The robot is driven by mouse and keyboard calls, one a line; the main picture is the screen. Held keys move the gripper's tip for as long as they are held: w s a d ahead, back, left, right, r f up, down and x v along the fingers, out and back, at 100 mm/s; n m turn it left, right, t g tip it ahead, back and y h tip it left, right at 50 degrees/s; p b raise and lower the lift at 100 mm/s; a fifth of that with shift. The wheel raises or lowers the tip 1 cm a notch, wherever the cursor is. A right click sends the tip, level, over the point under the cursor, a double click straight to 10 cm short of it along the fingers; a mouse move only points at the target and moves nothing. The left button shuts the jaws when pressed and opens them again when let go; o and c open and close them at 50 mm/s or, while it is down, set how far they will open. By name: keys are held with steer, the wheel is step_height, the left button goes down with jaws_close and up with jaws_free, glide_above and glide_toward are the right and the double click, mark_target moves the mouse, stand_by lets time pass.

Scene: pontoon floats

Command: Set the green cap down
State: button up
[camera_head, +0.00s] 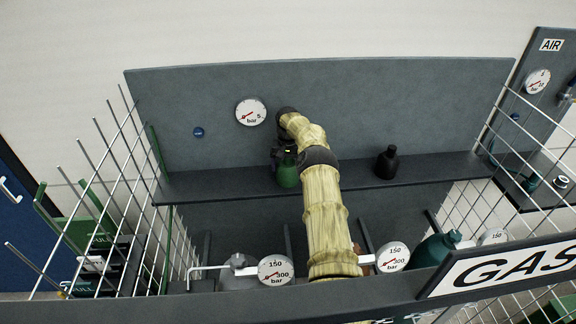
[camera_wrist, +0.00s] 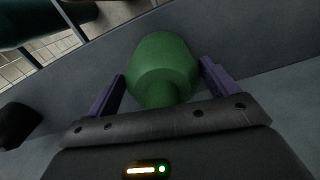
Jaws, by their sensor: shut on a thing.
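The green cap (camera_head: 288,174) is at the dark shelf (camera_head: 345,176), left of its middle, and looks upright. I cannot tell whether the cap's base touches the shelf.
A black bottle-shaped cap (camera_head: 387,163) stands on the shelf to the right. A grey back panel with a gauge (camera_head: 251,112) rises behind. Wire mesh (camera_head: 115,200) closes the left side. A rail with gauges (camera_head: 276,270) runs in front. The shelf's left part is clear.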

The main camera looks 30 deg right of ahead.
steer(key=o, duration=1.5)
steer(key=shift+r, duration=0.1)
step_height(320, 180, up, 10)
steer(key=shift+w+r+b, duration=0.1)
steer(key=shift+r+b, duration=0.1)
steer(key=shift+b, duration=0.9)
steer(key=shift+r, duration=0.8)
